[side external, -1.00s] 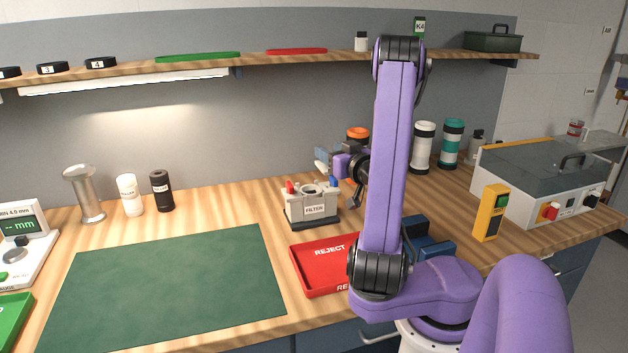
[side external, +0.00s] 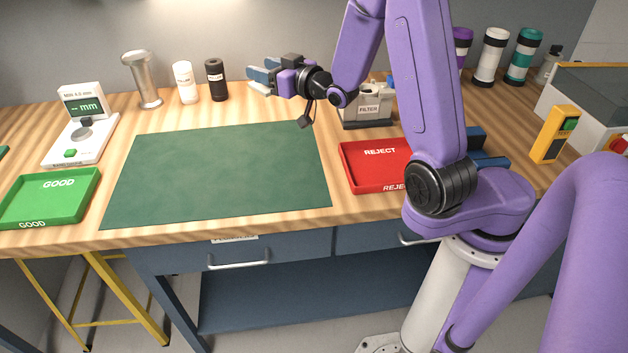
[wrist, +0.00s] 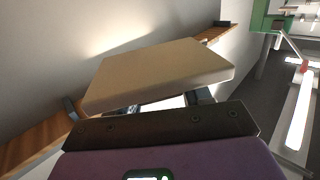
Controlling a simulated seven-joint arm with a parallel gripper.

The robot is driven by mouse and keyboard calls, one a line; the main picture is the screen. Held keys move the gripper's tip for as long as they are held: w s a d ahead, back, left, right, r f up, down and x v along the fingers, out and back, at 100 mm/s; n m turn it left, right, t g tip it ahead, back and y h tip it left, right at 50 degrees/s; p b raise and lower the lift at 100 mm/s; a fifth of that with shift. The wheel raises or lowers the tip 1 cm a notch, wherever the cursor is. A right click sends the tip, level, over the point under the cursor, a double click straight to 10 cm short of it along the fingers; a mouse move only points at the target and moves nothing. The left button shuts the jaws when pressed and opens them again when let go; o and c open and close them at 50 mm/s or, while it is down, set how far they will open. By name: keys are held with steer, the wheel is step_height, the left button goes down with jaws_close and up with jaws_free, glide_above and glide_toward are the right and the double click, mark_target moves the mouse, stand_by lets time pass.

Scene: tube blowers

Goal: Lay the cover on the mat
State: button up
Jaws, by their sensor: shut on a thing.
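The green mat (side external: 220,175) lies flat and bare on the wooden bench, left of my arm. My gripper (side external: 260,81) is held level above the back of the bench, behind the mat's far right part, with its fingers pointing left. In the wrist view, a flat beige slab (wrist: 160,72), which appears to be the cover, sits at the fingers, and my gripper is shut on it. In the side view the slab is hardly distinguishable from the blue-grey fingers. The filter box (side external: 368,109) stands right of my gripper, partly behind my arm.
The red reject tray (side external: 360,184) lies right of the mat, and the green good tray (side external: 75,208) lies left of it.

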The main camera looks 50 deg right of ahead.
steer(key=shift+w+a+f, duration=0.15)
steer(key=shift+a, duration=0.3)
steer(key=shift+a+f, duration=0.1)
steer(key=shift+f, duration=0.25)
steer(key=s+f, duration=0.6)
steer(key=f, duration=0.5)
steer(key=s+d+r+m+g+h, duration=0.1)
steer(key=s+d+r+m+h, duration=0.1)
steer(key=d, duration=0.5)
steer(key=s+d+r+m+g+h, duration=0.1)
steer(key=s+d+r+m+h, duration=0.1)
steer(key=s+d+r+h, duration=0.2)
steer(key=s+d+r+m+g+h, duration=0.1)
steer(key=s+d+r+m+h, duration=0.1)
steer(key=s+d+r, duration=0.5)
steer(key=d+r+h, duration=0.1)
steer(key=d, duration=0.4)
steer(key=shift+s+d+r+m, duration=0.15)
steer(key=shift+s+d+m, duration=0.1)
steer(key=shift+s+m, duration=0.1)
